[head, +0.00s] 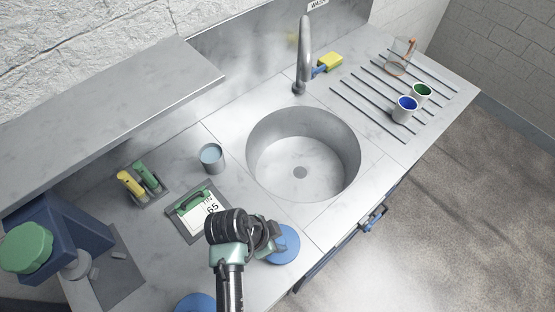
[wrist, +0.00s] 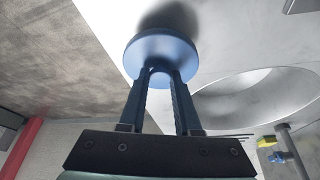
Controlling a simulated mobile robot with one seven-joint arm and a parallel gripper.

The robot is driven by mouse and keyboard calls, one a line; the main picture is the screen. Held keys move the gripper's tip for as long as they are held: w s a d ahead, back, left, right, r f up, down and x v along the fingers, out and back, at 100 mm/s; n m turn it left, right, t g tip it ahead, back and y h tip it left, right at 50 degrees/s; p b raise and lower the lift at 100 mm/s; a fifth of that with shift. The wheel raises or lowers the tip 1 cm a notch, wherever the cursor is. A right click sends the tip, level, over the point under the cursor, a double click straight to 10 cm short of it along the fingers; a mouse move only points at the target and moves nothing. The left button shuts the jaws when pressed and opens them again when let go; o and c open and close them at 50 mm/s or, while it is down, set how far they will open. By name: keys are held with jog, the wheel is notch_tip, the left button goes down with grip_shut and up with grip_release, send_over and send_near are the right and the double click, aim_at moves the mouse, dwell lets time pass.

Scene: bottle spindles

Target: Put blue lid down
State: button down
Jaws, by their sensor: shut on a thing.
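The blue lid (head: 287,247) is a round disc near the front edge of the counter, left of and nearer than the sink. My gripper (head: 275,240) is at its left side in the head view, and the arm hides part of the lid. In the wrist view my gripper (wrist: 160,76) is shut on the knob of the blue lid (wrist: 158,46), with a finger on each side. A dark shadow lies on the pale counter beyond the lid. I cannot tell whether the lid touches the counter.
A round sink (head: 300,170) with a tall tap (head: 303,55) is right of my arm. A clipboard (head: 196,213), a grey-blue cup (head: 211,157) and another blue round thing (head: 196,303) are at left. Two cups, blue inside (head: 405,109) and green inside (head: 421,94), stand on the drainer.

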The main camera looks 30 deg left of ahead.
jog(key=shift+f, duration=1.75)
jog(key=shift+f, duration=0.1)
jog(key=c, duration=0.6)
grip_release()
